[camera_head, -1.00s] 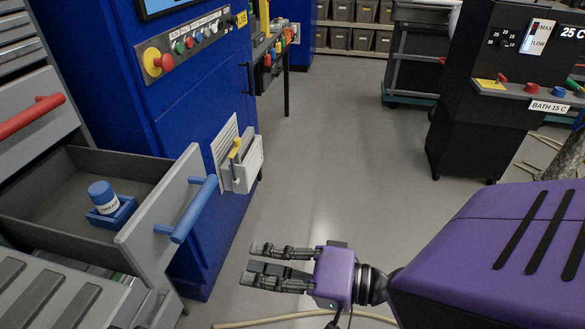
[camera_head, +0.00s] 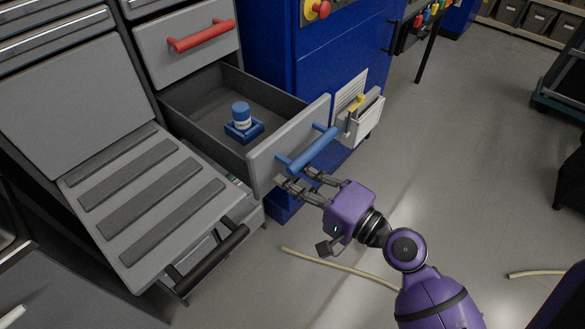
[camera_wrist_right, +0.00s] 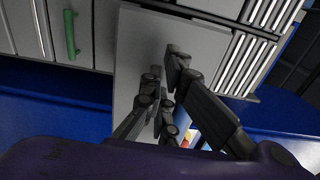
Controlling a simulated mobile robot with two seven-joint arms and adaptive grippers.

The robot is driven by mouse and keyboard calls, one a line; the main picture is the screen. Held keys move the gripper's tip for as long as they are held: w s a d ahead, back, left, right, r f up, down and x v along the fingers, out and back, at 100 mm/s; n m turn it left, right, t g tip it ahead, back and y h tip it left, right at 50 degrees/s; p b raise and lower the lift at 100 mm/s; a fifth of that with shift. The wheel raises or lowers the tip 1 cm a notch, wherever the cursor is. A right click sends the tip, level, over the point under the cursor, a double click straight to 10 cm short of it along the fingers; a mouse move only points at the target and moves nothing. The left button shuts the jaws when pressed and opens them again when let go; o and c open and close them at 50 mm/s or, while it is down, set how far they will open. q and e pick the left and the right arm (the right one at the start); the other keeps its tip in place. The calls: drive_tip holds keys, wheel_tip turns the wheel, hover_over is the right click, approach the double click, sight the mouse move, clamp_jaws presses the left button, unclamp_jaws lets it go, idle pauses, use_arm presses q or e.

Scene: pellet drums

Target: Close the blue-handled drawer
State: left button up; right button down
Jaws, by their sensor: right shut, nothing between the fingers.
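The blue-handled drawer (camera_head: 262,166) is pulled out of the grey cabinet, with its inside showing. Its blue handle (camera_head: 315,150) runs along the front panel. A small blue-capped jar in a blue holder (camera_head: 243,127) sits in the drawer. My right gripper (camera_head: 300,179) is shut and empty, its fingers at the drawer front just below the handle; I cannot tell whether they touch. In the right wrist view my right gripper (camera_wrist_right: 163,75) has its fingers before a pale panel. My left gripper is not in view.
A red-handled drawer (camera_head: 187,45) above is shut. A ribbed grey panel with a black handle (camera_head: 208,262) juts out on the left. A blue machine with a white holder (camera_head: 365,112) stands right of the drawer.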

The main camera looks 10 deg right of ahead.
sight(245, 146)
drive_tip(key=shift+w+a, duration=0.35)
drive_tip(key=shift+w, duration=0.15)
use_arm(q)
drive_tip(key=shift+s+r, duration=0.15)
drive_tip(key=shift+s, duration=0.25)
